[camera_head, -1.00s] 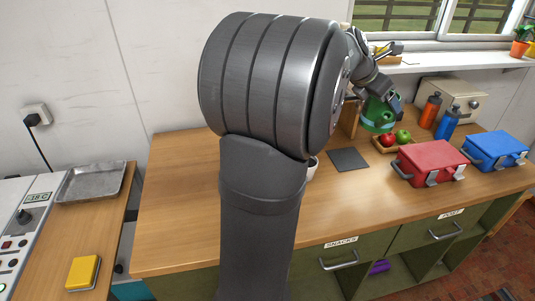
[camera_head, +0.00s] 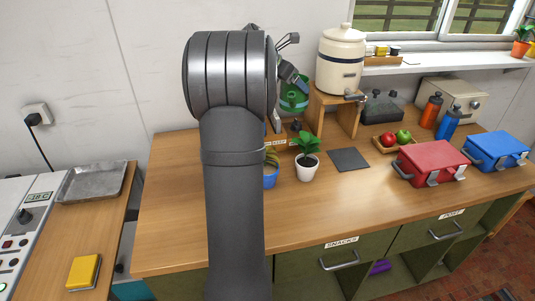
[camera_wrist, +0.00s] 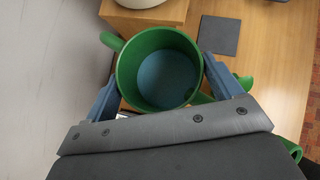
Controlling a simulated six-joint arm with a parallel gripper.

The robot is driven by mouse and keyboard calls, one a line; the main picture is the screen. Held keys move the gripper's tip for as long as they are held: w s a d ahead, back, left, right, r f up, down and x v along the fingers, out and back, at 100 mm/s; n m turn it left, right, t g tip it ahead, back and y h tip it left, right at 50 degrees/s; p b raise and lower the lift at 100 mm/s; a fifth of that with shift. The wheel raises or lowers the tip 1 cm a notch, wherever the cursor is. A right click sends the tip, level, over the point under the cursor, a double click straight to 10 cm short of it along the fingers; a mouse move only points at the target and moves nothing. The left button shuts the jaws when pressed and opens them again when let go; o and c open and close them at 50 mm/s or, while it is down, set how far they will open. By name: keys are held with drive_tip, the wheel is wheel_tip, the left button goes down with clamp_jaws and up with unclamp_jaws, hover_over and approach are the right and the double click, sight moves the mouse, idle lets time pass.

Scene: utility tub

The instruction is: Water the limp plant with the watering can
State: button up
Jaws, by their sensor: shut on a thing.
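A green watering can (camera_head: 293,100) is held above the bench, in front of the wall. In the wrist view its round open top (camera_wrist: 125,75) faces the camera, with a bluish inside. My gripper (camera_wrist: 160,85) is shut on it, a blue finger on each side. A plant in a blue pot (camera_head: 270,178) has yellowish, drooping leaves and is partly hidden behind my arm. A plant in a white pot (camera_head: 308,170) has upright green leaves and stands to its right. The can is higher than both plants and apart from them.
A cream water dispenser (camera_head: 340,60) stands on a wooden stand (camera_head: 322,105) close right of the can. A dark square mat (camera_head: 349,159), a fruit tray (camera_head: 397,146), a red box (camera_head: 432,160) and a blue box (camera_head: 497,148) lie further right. The bench front is clear.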

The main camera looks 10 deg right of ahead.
drive_tip(key=w+a+f, duration=0.4)
drive_tip(key=shift+w+a, duration=0.15)
drive_tip(key=shift+r, duration=0.15)
drive_tip(key=shift+s+a+m+t+h, duration=0.3)
drive_tip(key=shift+s+t+h, duration=0.15)
drive_tip(key=shift+s+t, duration=0.25)
drive_tip(key=shift+s+a+m+t+h, duration=0.25)
drive_tip(key=shift+s+t+h, duration=0.2)
drive_tip(key=shift+s+t, duration=0.25)
drive_tip(key=shift+s+a, duration=0.1)
drive_tip(key=shift+s, duration=0.15)
drive_tip(key=shift+s+a+r+m+t+h, duration=0.1)
drive_tip(key=shift+s+a+m+t+h, duration=0.15)
drive_tip(key=shift+s+t, duration=0.2)
drive_tip(key=shift+s+a+r+m+t+h, duration=0.1)
drive_tip(key=shift+s+t+h, duration=0.15)
drive_tip(key=shift+s+t, duration=0.15)
idle(1.6)
drive_tip(key=shift+s+a+f+m+t+h, duration=0.15)
drive_tip(key=shift+s+f+t, duration=0.1)
drive_tip(key=shift+s, duration=0.2)
drive_tip(key=shift+s+a+f+m+t+h, duration=0.1)
drive_tip(key=shift+s+a+f+m+h, duration=0.1)
drive_tip(key=shift+s, duration=0.2)
idle(1.9)
